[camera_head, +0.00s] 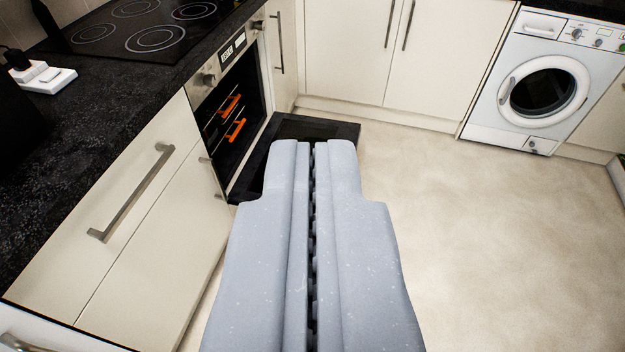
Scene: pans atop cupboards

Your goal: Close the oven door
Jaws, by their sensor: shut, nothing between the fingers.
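The oven (205,93) is built in under the black counter at the left, with knobs and a display along its top panel. Its cavity is exposed and shows orange glowing parts inside. The black oven door (335,129) is folded down, lying low in front of the oven and reaching out over the floor. My gripper (312,146) is shut and empty in the middle of the view. Its tips overlap the door in the picture and hide part of it. I cannot tell whether they touch it.
A black counter (75,130) with a hob (150,38) runs along the left, above cream cupboards (165,230) with bar handles. A white washing machine (540,85) stands at the back right. The beige floor (490,240) is clear at the right.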

